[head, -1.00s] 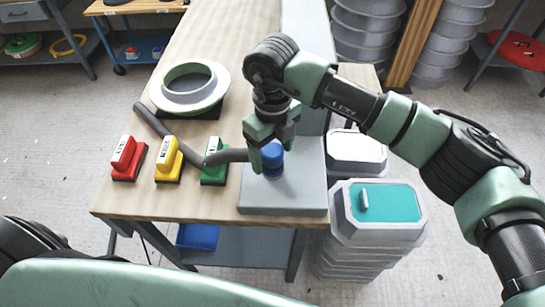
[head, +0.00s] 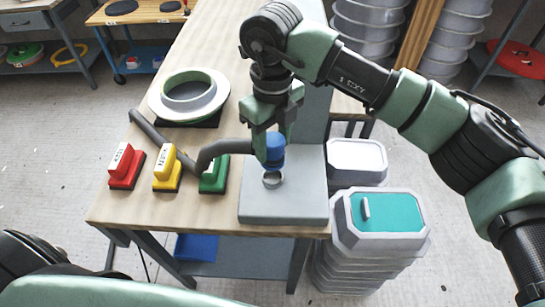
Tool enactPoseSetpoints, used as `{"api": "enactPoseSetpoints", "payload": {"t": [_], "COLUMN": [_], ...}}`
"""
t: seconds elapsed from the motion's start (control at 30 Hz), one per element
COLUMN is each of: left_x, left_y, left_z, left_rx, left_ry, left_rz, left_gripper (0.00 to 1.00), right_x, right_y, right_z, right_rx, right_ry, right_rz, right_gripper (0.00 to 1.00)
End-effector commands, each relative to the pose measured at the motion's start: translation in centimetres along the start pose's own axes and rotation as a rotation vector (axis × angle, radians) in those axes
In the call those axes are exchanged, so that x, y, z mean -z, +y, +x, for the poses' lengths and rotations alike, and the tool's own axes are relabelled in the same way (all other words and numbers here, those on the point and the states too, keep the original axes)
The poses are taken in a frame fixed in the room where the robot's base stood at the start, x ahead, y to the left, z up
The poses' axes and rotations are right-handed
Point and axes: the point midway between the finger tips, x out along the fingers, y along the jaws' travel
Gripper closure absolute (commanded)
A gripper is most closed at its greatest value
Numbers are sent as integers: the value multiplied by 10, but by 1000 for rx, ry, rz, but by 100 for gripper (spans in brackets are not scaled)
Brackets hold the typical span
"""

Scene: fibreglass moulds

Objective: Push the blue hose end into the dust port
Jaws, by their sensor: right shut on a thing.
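The blue hose end (head: 275,152) is a short blue cuff on a dark grey hose (head: 215,150). My right gripper (head: 273,145) is shut on it and points down, above the grey block at the table's front right. The dust port (head: 272,180) is a small round metal ring on top of that block (head: 285,205). Its opening shows just below and in front of the cuff, and the cuff looks apart from it. The exact height of the gap cannot be told. My left gripper is out of view.
Red (head: 126,168), yellow (head: 168,168) and green (head: 213,174) handled blocks stand left of the port; the hose passes over the green one. A white ring mould (head: 188,94) lies behind. Stacked lidded tubs (head: 382,222) stand right of the table.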

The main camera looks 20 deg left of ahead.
Motion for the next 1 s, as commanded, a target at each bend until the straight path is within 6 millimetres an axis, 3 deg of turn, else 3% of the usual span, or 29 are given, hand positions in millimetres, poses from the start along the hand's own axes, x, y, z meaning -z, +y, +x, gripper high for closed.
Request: {"api": "enactPoseSetpoints", "payload": {"t": [0.3,0.5,0.7,1.0], "left_x": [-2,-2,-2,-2], "left_y": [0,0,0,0], "left_z": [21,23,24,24], "left_rx": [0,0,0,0], "left_ry": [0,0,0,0], "left_rz": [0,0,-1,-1], "left_gripper": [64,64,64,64], "right_x": [-1,0,0,0], "right_y": [0,0,0,0], "right_z": [-91,-128,-142,-144], "right_rx": [4,2,0,-1], "right_ry": [-4,-2,0,0], "right_rz": [1,1,0,-1], "right_gripper": [95,95,95,95]}}
